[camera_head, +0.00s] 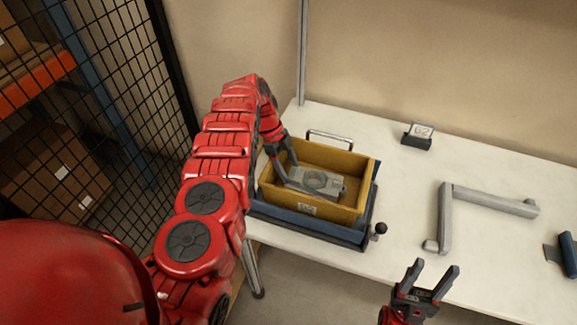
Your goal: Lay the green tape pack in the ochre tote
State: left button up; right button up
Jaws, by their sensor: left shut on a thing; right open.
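The ochre tote (350,163) stands on a blue base on the white table. A flat grey-green tape pack (333,187) with a round reel shape in its top is inside the tote. Its colour looks dull, and I cannot tell whether it touches the tote floor. My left gripper (287,178) reaches down into the tote from the left and is shut on the pack's left side. The arm hides part of the tote's left side. My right gripper (434,273) is open and empty, in front of the table's front edge.
The blue base (290,220) has a metal handle behind the tote and a black knob (379,229) at its right. A black block labelled 62 (418,136) stands at the back. A grey angled bar (490,198) and a blue item (568,248) lie at right.

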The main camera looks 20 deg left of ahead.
pick_arm(q)
jog(key=shift+f, duration=0.25)
jog(key=o, duration=1.5)
jog(key=shift+r, duration=0.1)
jog(key=shift+r, duration=0.25)
jog(key=shift+r+p, duration=0.55)
jog(key=shift+r, duration=0.1)
jog(key=b+v, duration=0.1)
jog(key=v, duration=0.2)
jog(key=b+v, duration=0.2)
jog(key=v, duration=0.2)
jog(key=b+v, duration=0.1)
jog(key=v, duration=0.2)
jog(key=shift+a+r, duration=0.1)
jog(key=shift+a, duration=0.3)
jog(key=shift+a+r, duration=0.1)
jog(key=shift+r, duration=0.45)
